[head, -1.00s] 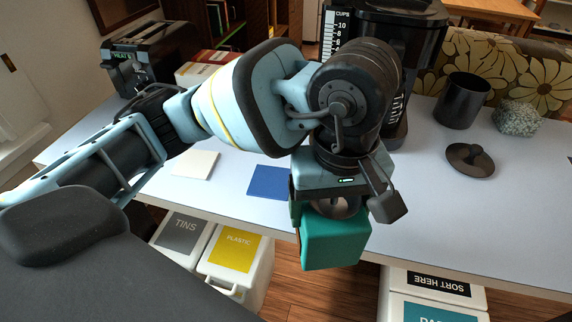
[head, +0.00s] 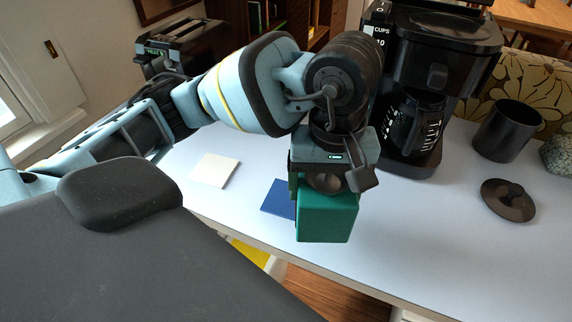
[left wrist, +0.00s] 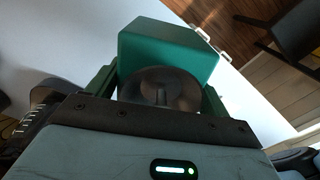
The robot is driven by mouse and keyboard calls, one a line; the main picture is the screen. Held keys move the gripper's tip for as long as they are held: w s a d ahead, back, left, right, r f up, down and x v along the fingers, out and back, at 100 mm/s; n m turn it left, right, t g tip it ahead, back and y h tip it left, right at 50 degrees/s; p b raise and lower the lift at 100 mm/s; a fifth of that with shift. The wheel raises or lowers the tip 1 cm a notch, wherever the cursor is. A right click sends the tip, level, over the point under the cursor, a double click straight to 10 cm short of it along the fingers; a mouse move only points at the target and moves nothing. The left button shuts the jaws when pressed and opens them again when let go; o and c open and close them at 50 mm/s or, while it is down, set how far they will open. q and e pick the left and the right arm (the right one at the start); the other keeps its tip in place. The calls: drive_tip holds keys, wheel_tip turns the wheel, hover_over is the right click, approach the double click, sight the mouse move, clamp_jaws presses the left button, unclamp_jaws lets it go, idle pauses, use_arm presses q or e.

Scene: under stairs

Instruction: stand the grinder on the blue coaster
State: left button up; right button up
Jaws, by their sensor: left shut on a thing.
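The grinder (head: 327,217) is a teal-green box with a dark metal bowl and knob at its gripper end. My left gripper (head: 325,183) is shut on it and holds it in the air over the front part of the table. The grinder also fills the upper middle of the left wrist view (left wrist: 168,52), between the fingers (left wrist: 160,92). The blue coaster (head: 276,200) lies flat on the table, just left of the grinder in the head view. The grinder and gripper hide its right part. My right gripper is not in view.
A white coaster (head: 214,170) lies left of the blue one. A black coffee maker (head: 440,75) stands behind the gripper. A black canister (head: 507,131) and a dark knobbed lid (head: 508,200) are at the right. A toaster (head: 178,50) is at the back left. The pale tabletop (head: 420,230) is clear in front.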

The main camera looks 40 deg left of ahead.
use_arm(q)
drive_tip(key=shift+w+a+f+p, duration=0.2)
drive_tip(key=shift+a+f, duration=0.5)
drive_tip(key=shift+a, duration=0.75)
drive_tip(key=shift+w+a+f+p, duration=0.25)
drive_tip(key=shift+a+f, duration=0.45)
drive_tip(key=shift+a, duration=0.75)
drive_tip(key=shift+w+a+f+p, duration=0.2)
drive_tip(key=shift+a+f, duration=0.5)
drive_tip(key=shift+a, duration=0.75)
drive_tip(key=shift+f, duration=0.2)
drive_tip(key=o, duration=1.5)
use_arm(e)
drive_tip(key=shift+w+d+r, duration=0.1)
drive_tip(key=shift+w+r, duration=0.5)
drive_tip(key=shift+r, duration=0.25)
use_arm(q)
drive_tip(key=shift+r, duration=0.3)
wheel_tip(320, 180, up, 12)
drive_tip(key=shift+f, duration=0.1)
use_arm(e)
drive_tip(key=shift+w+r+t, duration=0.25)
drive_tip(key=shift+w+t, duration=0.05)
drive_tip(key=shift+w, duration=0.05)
